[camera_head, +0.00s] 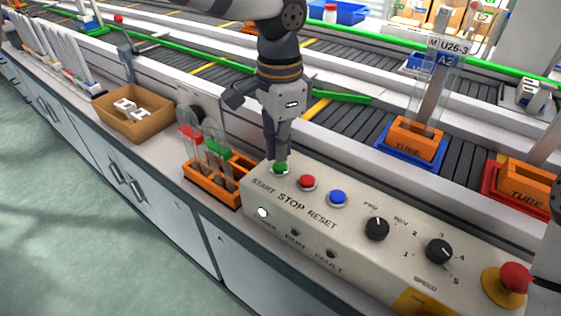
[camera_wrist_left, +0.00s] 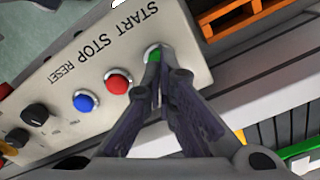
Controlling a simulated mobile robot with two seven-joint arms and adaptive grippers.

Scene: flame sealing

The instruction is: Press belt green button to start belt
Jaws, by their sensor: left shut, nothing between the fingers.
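The green START button (camera_head: 280,168) is on the control box (camera_head: 345,200), left of the red STOP button (camera_head: 307,182) and the blue RESET button (camera_head: 338,198). My left gripper (camera_head: 281,160) is shut and empty, pointing down with its fingertips at the green button. In the left wrist view the shut fingertips (camera_wrist_left: 160,65) overlap the green button (camera_wrist_left: 153,54), which is partly hidden. They look to be touching it, but I cannot tell whether it is pressed in. My right gripper is not in view; an arm part shows at the right edge.
An orange rack (camera_head: 215,180) with tubes stands left of the box. A cardboard box (camera_head: 133,112) is farther left. The belt (camera_head: 350,125) runs behind, with orange TUBE holders (camera_head: 415,143) on trays. Black knobs (camera_head: 377,228) and a red emergency stop (camera_head: 514,277) sit on the right.

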